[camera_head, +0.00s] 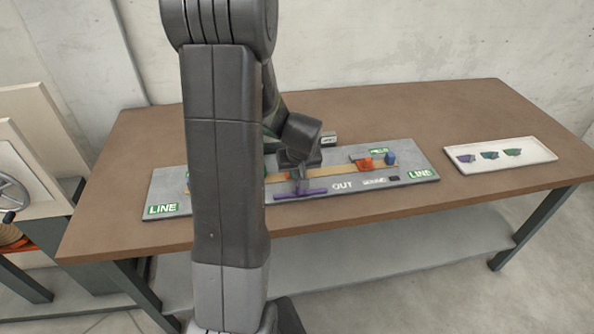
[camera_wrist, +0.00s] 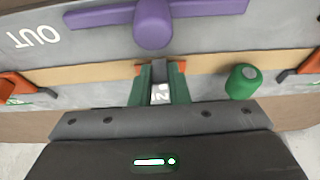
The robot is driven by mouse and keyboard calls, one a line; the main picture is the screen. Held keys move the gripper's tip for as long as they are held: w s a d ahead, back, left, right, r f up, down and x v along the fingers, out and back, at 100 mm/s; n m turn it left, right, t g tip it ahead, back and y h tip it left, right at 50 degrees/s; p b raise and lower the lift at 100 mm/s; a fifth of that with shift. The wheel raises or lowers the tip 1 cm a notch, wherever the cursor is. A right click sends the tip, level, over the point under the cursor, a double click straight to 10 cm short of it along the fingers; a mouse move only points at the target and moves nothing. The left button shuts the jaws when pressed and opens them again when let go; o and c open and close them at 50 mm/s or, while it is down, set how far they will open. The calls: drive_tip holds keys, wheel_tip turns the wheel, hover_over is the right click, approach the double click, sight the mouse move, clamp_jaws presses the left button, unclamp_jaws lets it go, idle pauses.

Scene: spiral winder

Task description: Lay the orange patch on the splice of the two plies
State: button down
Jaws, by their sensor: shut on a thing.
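In the wrist view my gripper (camera_wrist: 161,72) has its green fingers closed on a grey tab. Orange edges of the orange patch (camera_wrist: 141,69) show on both sides of the fingertips, over the tan ply strip. The tan ply (camera_wrist: 90,75) runs on to the left and the right of the fingers. The splice is hidden behind my gripper, and I cannot tell whether the patch touches the plies. In the head view my gripper (camera_head: 298,172) is over the middle of the board, mostly hidden by the wrist. The tan ply (camera_head: 340,169) also shows there.
A purple bar (camera_wrist: 200,12) with a round knob lies beside the strip. A green cylinder (camera_wrist: 242,82) stands at the right; orange clamps (camera_wrist: 18,84) sit at both sides. A blue cylinder (camera_head: 390,158) stands on the grey board (camera_head: 430,171). A white tray (camera_head: 540,148) holds small pieces.

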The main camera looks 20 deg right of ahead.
drive_tip(key=shift+f, duration=0.1)
drive_tip(key=c, duration=1.3)
unclamp_jaws()
drive_tip(key=v, duration=1.4)
drive_tip(key=shift+f, duration=0.1)
drive_tip(key=x, duration=1.4)
drive_tip(key=shift+r+p, duration=0.35)
drive_tip(key=shift+r, duration=0.15)
